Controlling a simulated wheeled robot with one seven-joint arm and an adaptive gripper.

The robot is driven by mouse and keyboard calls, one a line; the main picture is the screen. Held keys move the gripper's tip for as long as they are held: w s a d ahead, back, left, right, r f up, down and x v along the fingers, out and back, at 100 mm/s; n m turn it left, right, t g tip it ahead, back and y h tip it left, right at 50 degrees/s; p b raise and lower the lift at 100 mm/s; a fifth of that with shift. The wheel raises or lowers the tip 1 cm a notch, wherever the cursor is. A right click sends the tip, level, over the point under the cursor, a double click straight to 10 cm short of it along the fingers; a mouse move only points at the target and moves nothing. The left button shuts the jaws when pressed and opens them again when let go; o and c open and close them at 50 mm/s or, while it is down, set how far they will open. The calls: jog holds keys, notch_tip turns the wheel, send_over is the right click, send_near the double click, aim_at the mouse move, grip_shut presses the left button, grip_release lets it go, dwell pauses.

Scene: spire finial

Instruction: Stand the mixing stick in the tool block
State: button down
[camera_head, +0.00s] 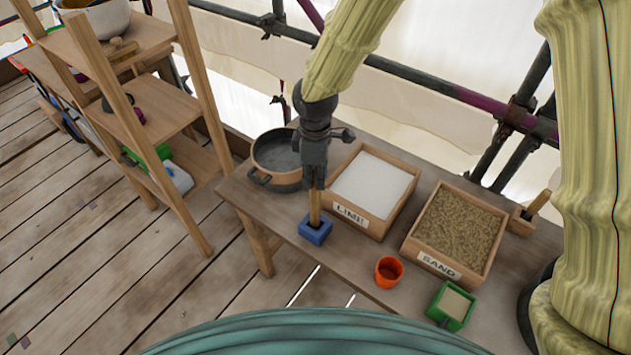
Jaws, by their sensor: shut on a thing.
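The mixing stick (315,208) is a light wooden stick, held upright. My gripper (315,184) points down and is shut on its upper part. The tool block (316,231) is a small blue block at the front left of the workbench. The stick's lower end meets the top of the block in this view. I cannot tell how deep it sits in the block, as its tip is hidden.
On the workbench (350,268) stand a dark pot (277,160), a LIME box (372,187), a SAND box (455,232), an orange cup (389,271), a green container (451,306) and a wooden item (529,212) at right. A shelf (150,115) stands left; scaffold rails run behind.

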jog(key=f, duration=0.3)
jog(key=shift+s+p, duration=0.35)
jog(key=shift+s, duration=0.05)
jog(key=c, duration=1.2)
grip_release()
jog(key=shift+w+f, duration=0.1)
jog(key=shift+f, duration=0.05)
notch_tip(320, 180, up, 12)
jog(key=b, duration=0.2)
jog(key=shift+r+b, duration=0.25)
jog(key=shift+b, duration=0.05)
